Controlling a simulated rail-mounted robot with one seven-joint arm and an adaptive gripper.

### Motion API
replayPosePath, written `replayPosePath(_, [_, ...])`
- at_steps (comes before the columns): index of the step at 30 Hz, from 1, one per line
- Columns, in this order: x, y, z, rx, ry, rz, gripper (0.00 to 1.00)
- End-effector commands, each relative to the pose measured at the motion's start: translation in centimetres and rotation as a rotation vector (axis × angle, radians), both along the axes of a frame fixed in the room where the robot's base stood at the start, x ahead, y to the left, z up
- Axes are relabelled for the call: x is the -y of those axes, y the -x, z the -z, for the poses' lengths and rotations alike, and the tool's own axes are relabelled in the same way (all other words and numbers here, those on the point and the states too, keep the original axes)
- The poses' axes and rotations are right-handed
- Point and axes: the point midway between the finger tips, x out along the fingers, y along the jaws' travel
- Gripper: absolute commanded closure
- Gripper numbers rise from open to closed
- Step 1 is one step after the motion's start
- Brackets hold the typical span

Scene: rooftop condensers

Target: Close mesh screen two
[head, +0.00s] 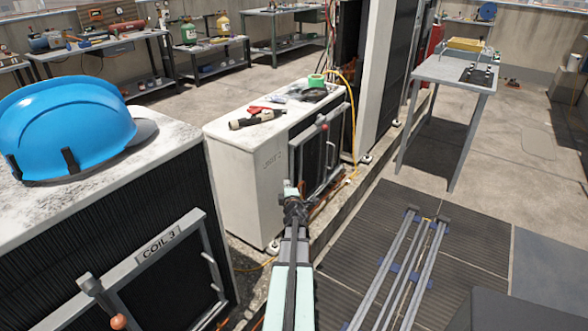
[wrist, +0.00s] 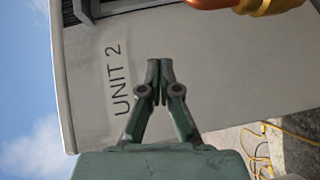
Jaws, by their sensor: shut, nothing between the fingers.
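The middle condenser (head: 245,185) is a white box, and the wrist view shows "UNIT 2" on its pale side panel (wrist: 90,75). On its dark coil face stands a grey-framed mesh screen (head: 322,160), with a red-knobbed lever (head: 322,122) near its top. The screen's lower left is partly hidden behind my arm, and I cannot tell whether it sits flush. My gripper (head: 290,188) is in front of the unit's near corner, left of the screen. In the wrist view my gripper (wrist: 159,66) has its fingertips together, empty, before the side panel.
Nearer left is another condenser with a "COIL 3" screen (head: 160,253), an orange-knobbed lever (head: 117,321) and a blue hard hat (head: 65,120) on top. Tools (head: 255,118) lie on the middle unit. An orange-gold fitting (wrist: 255,5) shows in the wrist view. A grey table (head: 450,75) stands right.

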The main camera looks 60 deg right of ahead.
Motion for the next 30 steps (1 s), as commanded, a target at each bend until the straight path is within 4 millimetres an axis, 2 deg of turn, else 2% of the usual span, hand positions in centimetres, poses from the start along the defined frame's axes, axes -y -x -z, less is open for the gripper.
replayPosePath(1, [1.5, 1.3, -0.6, -0.004, 0.048, -0.004, 1.0])
replayPosePath(3, [2.6, 2.5, -1.8, -0.014, 0.098, -0.014, 1.0])
replayPosePath(6, [3.4, 3.6, -2.8, -0.024, 0.14, -0.022, 1.0])
replayPosePath(10, [4.0, 3.9, -3.3, -0.029, 0.157, -0.025, 1.0])
replayPosePath(17, [5.7, 2.6, -3.2, -0.029, 0.156, -0.026, 1.0])
replayPosePath(30, [12.4, -2.2, -3.1, -0.028, 0.154, -0.025, 1.0])
